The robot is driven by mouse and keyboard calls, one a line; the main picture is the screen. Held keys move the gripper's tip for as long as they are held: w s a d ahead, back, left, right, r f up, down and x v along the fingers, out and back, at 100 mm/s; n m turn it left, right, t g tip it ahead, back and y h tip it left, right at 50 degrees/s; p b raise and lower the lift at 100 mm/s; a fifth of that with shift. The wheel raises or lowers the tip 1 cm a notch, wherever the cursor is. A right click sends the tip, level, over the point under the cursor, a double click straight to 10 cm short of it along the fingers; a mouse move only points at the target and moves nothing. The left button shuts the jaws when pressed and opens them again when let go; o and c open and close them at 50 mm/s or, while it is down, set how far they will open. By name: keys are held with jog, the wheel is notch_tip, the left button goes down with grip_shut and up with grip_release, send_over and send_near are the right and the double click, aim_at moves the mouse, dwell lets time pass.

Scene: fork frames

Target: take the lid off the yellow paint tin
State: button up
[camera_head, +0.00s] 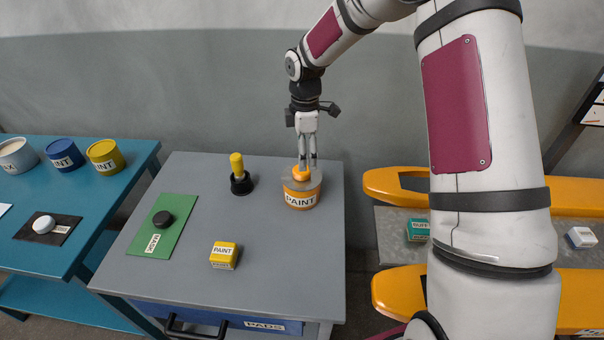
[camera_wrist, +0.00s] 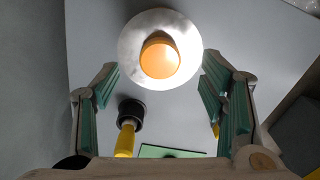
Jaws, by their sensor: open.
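An orange-yellow tin (camera_head: 301,199) labelled PAINT stands upright at the back right of the grey table. Its grey metal lid (camera_head: 288,179) with an orange knob (camera_head: 302,173) is on it. My gripper (camera_head: 307,163) points down over this tin, its fingertips around or just above the knob. In the wrist view the lid (camera_wrist: 132,42) and knob (camera_wrist: 160,58) show between the open fingers (camera_wrist: 160,72); I cannot tell whether they touch. Another yellow tin (camera_head: 105,156), its label partly visible, stands on the teal table at the left.
On the grey table (camera_head: 280,245) are a yellow-handled black tool (camera_head: 238,174), a green mat (camera_head: 162,228) with a black knob (camera_head: 163,218), and a yellow PAINT box (camera_head: 224,256). The teal table holds a blue tin (camera_head: 65,154). An orange-forked carrier (camera_head: 395,185) stands right.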

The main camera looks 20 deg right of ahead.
aim_at(302, 173)
jog(key=shift+a+f+p, duration=0.2)
jog(key=shift+f+p, duration=0.1)
jog(key=shift+f, duration=1.2)
jog(key=shift+a+f+p, duration=0.15)
jog(key=shift+f+p, duration=0.15)
jog(key=shift+f, duration=1.15)
jog(key=shift+c, duration=0.2)
jog(key=c, duration=1.2)
